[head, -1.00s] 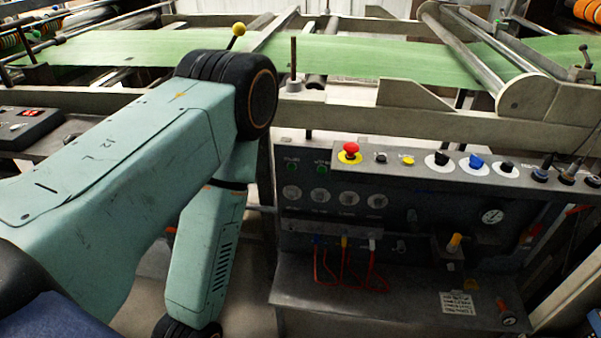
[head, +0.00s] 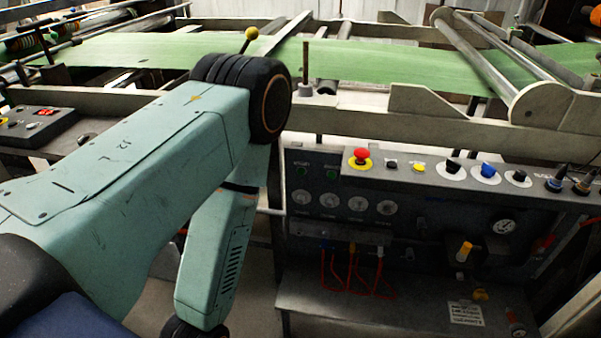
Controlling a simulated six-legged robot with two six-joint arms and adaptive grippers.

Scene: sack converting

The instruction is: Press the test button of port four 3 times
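The control panel (head: 420,230) stands right of centre in the head view. Its face has a row of round pale ports; the rightmost of the row is a round port (head: 387,208). Below is a row of connectors, with red cables (head: 335,272) hanging from some of them. Port labels are too small to read, so I cannot tell which part is the test button of port four. Neither of my grippers shows. A teal limb of mine fills the left of the view, apart from the panel, its lower end cut off by the bottom edge.
The console top carries a red mushroom button (head: 362,155), a blue knob (head: 487,170) and black knobs. A yellow-orange handle (head: 465,250) juts from the panel. A shelf (head: 400,310) lies below. Green web (head: 390,65) runs over rollers behind. A small control box (head: 38,127) sits left.

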